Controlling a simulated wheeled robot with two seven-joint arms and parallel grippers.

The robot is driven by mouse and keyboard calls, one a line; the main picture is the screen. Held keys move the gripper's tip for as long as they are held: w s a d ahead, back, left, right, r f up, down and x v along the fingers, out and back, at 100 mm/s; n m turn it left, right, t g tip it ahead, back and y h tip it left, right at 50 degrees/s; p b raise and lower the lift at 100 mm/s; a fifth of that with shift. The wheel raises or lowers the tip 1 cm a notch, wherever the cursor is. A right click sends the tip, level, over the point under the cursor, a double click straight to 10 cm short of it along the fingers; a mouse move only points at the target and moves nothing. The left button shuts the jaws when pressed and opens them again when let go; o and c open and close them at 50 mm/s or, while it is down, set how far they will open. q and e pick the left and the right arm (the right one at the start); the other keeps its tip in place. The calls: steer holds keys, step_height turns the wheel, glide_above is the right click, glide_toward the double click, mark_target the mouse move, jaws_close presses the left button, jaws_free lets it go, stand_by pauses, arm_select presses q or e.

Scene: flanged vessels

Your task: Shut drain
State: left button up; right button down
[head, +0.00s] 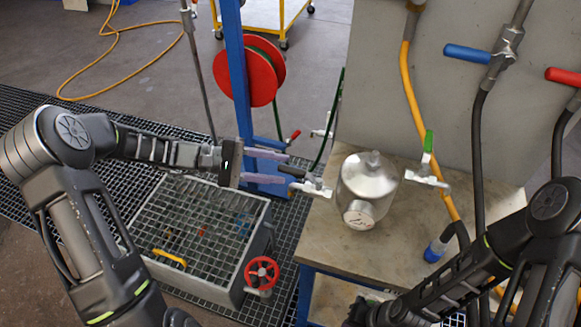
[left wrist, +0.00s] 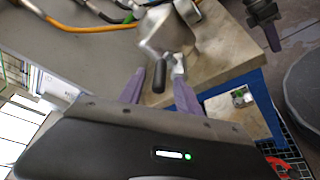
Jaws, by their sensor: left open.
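A steel vessel (head: 368,190) stands on a stone-topped table. A small valve (head: 318,188) with a black lever (head: 292,171) sticks out on its left. A second valve (head: 428,180) with an upright green lever (head: 428,142) is on its right. I see no readable drain label. My left gripper (head: 282,168) is open and empty, its two purple fingers pointing right at the black lever. In the left wrist view, the black lever (left wrist: 159,75) shows between the fingertips (left wrist: 158,88); I cannot tell whether they touch it. My right gripper is not clearly visible at the bottom edge.
A grating-topped box (head: 200,225) with a red handwheel (head: 262,272) stands on the floor at left. A blue post (head: 237,80) with a red hose reel (head: 249,75) rises behind my left gripper. Hoses with blue (head: 467,54) and red handles hang at right.

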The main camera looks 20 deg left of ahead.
mark_target(300, 174)
arm_select(q)
steer(key=shift+p+x, duration=0.3)
steer(key=shift+x, duration=1.65)
jaws_close()
